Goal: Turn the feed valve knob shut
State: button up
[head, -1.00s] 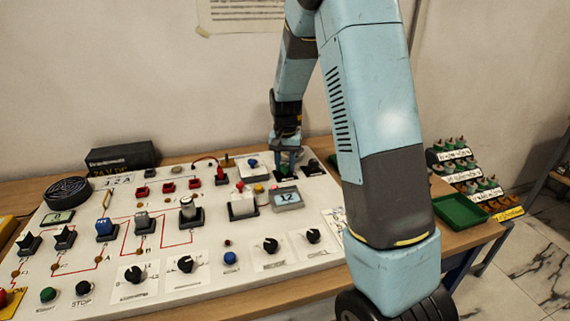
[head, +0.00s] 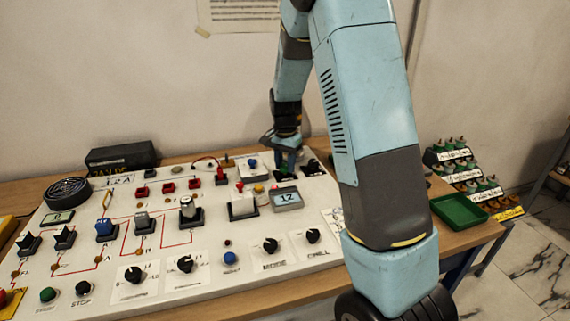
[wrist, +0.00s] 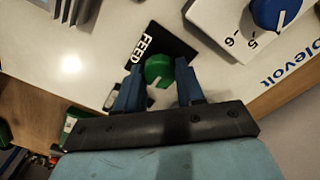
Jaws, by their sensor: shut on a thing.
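In the head view my gripper (head: 287,157) is lowered at the far right part of the white panel (head: 200,250), and the knob is mostly hidden there.
A blue dial (wrist: 272,12) on a numbered white plate sits close to the knob. A green tray (head: 459,210) and a labelled rack (head: 462,172) are at the right.

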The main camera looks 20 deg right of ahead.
aim_at(285, 166)
jog(key=shift+w+r, duration=0.1)
jog(key=o, duration=1)
jog(key=shift+o, duration=0.2)
notch_tip(285, 166, up, 14)
jog(key=shift+f, duration=0.2)
jog(key=s+r+n+t, duration=0.1)
jog(key=s+r+n, duration=0.1)
jog(key=s+r, duration=0.45)
jog(key=s+r+n+t, duration=0.2)
jog(key=s+r, duration=0.1)
jog(key=s, duration=0.6)
jog(key=s+n+t, duration=0.2)
jog(key=s+n, duration=0.3)
jog(key=s, duration=1.1)
jog(key=shift+s+d+r+t, duration=0.15)
jog(key=shift+s+t, duration=0.15)
jog(key=shift+s, duration=0.05)
